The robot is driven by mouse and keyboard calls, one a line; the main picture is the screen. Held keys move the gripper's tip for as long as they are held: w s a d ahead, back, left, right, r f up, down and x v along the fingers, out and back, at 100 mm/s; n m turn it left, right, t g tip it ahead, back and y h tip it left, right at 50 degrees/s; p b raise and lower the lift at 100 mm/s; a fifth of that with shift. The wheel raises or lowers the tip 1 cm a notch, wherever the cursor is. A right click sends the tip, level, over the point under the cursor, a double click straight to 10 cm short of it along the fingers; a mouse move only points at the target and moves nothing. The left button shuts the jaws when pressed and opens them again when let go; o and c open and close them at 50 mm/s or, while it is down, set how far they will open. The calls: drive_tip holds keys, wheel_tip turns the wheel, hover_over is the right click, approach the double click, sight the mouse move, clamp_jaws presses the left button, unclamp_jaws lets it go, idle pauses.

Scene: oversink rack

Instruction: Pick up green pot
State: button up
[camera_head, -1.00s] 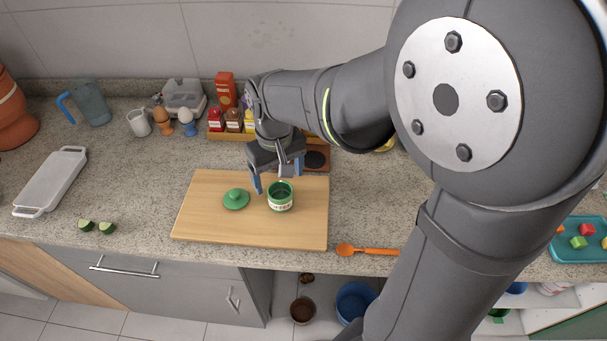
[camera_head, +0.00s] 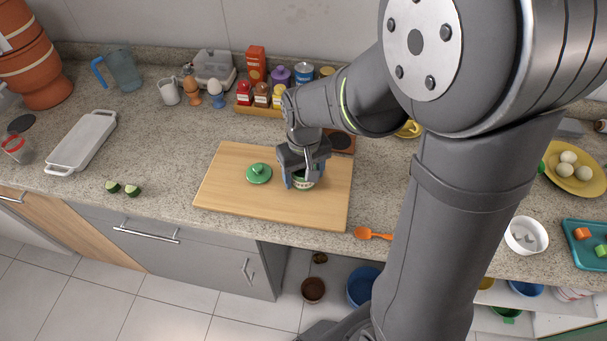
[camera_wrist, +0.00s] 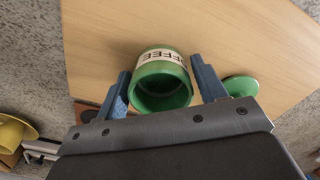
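The green pot (camera_head: 304,184) stands upright on the wooden cutting board, with a pale label band. In the wrist view the green pot (camera_wrist: 162,84) is open at the top and its label reads "COFFEE" in part. My gripper (camera_head: 301,180) is lowered over it from above and hides much of it in the head view. In the wrist view my gripper (camera_wrist: 160,88) has its two blue fingers apart, one on each side of the pot, with small gaps visible. The green lid (camera_head: 259,173) lies on the board to the left of the pot.
The cutting board (camera_head: 230,195) has bare room at left and front. A spice rack (camera_head: 262,110) with bottles stands behind it. An orange spoon (camera_head: 372,234) lies at front right. Cucumber pieces (camera_head: 123,189) and a white tray (camera_head: 82,143) are at left.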

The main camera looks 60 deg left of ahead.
drive_tip(key=c, duration=0.7)
drive_tip(key=shift+c, duration=0.2)
